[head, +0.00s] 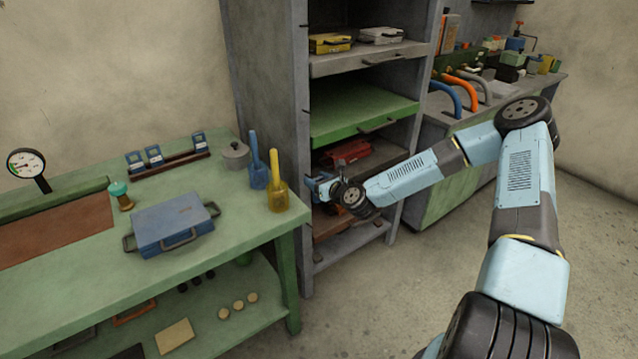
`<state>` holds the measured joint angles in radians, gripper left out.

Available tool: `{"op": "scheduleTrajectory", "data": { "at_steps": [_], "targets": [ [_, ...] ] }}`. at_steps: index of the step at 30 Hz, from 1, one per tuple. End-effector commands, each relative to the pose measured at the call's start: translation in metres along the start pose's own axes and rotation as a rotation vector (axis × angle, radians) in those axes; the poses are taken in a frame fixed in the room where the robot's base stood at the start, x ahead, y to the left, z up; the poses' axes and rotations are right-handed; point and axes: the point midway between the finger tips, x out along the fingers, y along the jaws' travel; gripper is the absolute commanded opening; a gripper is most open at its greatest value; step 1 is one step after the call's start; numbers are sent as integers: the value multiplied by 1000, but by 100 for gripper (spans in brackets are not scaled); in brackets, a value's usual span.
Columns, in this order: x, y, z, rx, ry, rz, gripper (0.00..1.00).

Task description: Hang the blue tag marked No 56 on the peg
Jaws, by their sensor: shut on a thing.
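My gripper (322,187) is at the front of the grey cabinet, just right of the green bench's right end. It is shut on a small bluish thing, which looks like the blue tag (313,184); it is mostly hidden by the gripper, and no number can be read. A dark red rack (172,165) at the back of the bench carries several upright blue pieces with pale faces, with a wider gap before the rightmost one. Their marks are too small to read. I cannot make out the peg for certain.
The green bench (100,290) holds a blue case (172,222), a grey pot (236,154), blue (258,172) and yellow (277,190) handled containers, and a gauge (26,164). The grey cabinet (268,90) has pulled-out shelves above my gripper. The floor at the front is clear.

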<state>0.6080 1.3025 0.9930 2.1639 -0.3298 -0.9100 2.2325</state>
Motion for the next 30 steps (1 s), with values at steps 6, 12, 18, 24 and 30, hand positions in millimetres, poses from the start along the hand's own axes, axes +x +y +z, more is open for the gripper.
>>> {"op": "scheduleTrajectory", "data": {
  "at_steps": [6, 12, 18, 24, 30],
  "targets": [
    [11, 0, 1, -2, 0, 1, 25],
    [20, 0, 2, -1, 0, 1, 25],
    [30, 1, 4, -1, 0, 1, 25],
    [40, 1, 6, -2, -1, 1, 25],
    [48, 1, 4, 0, 0, 2, 25]
  ]
}}
